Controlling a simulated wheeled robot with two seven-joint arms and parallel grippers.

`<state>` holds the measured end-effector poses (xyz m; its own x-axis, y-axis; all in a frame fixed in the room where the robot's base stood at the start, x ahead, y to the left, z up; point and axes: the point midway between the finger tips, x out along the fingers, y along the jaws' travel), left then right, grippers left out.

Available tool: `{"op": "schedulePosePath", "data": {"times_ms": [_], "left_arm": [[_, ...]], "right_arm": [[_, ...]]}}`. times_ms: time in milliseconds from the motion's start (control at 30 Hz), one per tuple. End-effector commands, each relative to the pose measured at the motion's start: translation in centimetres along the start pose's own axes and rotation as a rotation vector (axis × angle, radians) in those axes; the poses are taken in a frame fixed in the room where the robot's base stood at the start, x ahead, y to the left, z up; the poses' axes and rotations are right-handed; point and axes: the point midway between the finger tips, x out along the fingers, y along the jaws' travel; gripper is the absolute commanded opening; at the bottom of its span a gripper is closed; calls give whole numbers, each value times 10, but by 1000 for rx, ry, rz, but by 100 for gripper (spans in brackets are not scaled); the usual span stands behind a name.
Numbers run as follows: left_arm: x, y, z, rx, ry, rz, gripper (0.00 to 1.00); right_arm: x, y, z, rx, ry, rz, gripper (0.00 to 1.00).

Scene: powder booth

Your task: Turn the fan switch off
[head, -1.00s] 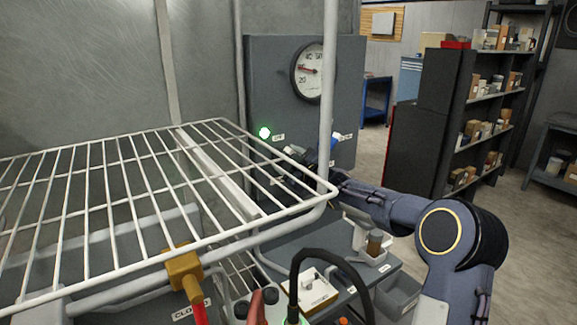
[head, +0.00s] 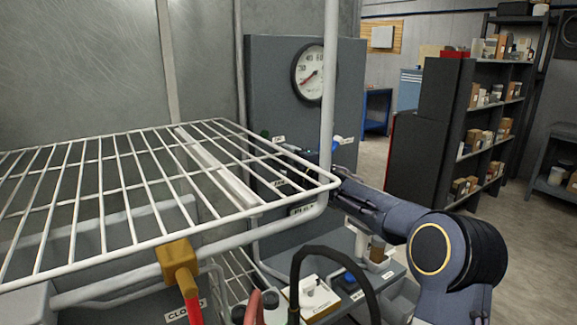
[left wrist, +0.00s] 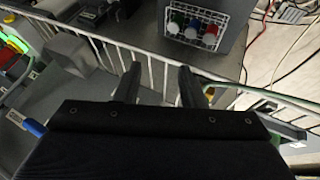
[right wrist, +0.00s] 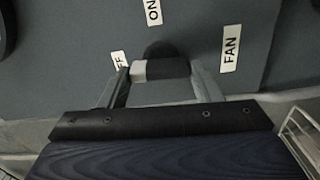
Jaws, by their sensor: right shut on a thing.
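The fan switch (right wrist: 165,69) is a dark round knob with a pale-tipped lever, on a grey panel beside a FAN label (right wrist: 231,48). In the right wrist view its pale tip points left toward the partly hidden OFF label (right wrist: 119,61); the ON label (right wrist: 153,11) is above. My right gripper (right wrist: 160,72) is shut on the lever, one finger at each end. In the head view the rack's bars and post partly hide my right gripper and the switch. My left gripper (left wrist: 158,78) is open and empty above a white rail, in the left wrist view only.
A white wire rack (head: 110,170) and its post stand in front of the control panel (head: 268,85). A dial gauge (head: 308,72) is on the panel, with an unlit lamp (head: 265,134) below.

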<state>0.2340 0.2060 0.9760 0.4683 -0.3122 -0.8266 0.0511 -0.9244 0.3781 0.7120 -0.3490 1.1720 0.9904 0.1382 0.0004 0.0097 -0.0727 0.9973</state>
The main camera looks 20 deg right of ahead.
Motion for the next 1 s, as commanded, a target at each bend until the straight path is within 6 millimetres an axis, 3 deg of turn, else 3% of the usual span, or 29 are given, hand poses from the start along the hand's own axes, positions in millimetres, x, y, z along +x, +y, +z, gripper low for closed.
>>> {"op": "schedulePosePath", "data": {"times_ms": [733,767,900,1000], "left_arm": [[4,-2,2,0,0,0,36],[4,-2,2,0,0,0,36],[4,-2,2,0,0,0,36],[4,-2,2,0,0,0,36]], "right_arm": [[0,-1,-1,-92,1,-2,35],[0,-1,-1,-92,1,-2,59],[0,-1,0,-91,1,-2,78],[0,-1,0,-90,1,-1,80]]}}
